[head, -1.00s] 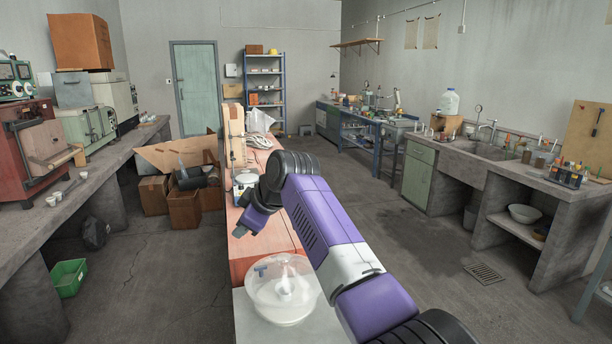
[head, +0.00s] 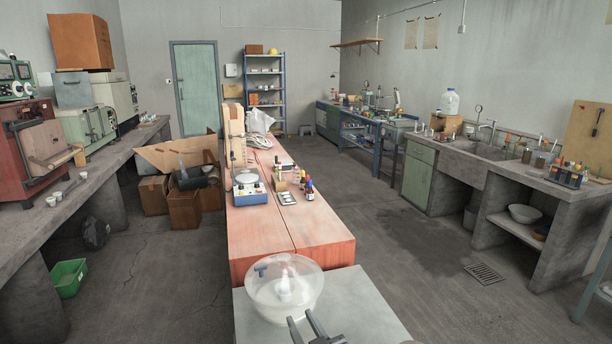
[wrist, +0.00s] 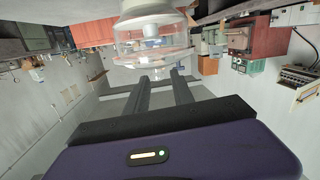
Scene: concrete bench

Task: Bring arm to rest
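My gripper (head: 303,328) shows at the bottom edge of the head view, with two dark fingers apart and nothing between them. In the wrist view its fingers (wrist: 161,80) are also spread and empty, and the picture is upside down. I cannot tell the exact gap between fingertips and vessel. The rest of my arm is out of the head view.
A red-topped bench (head: 300,232) runs away behind the vessel, carrying a blue-based instrument (head: 250,192) and small bottles (head: 309,190). A concrete bench (head: 80,190) stands left and a sink counter (head: 470,160) right.

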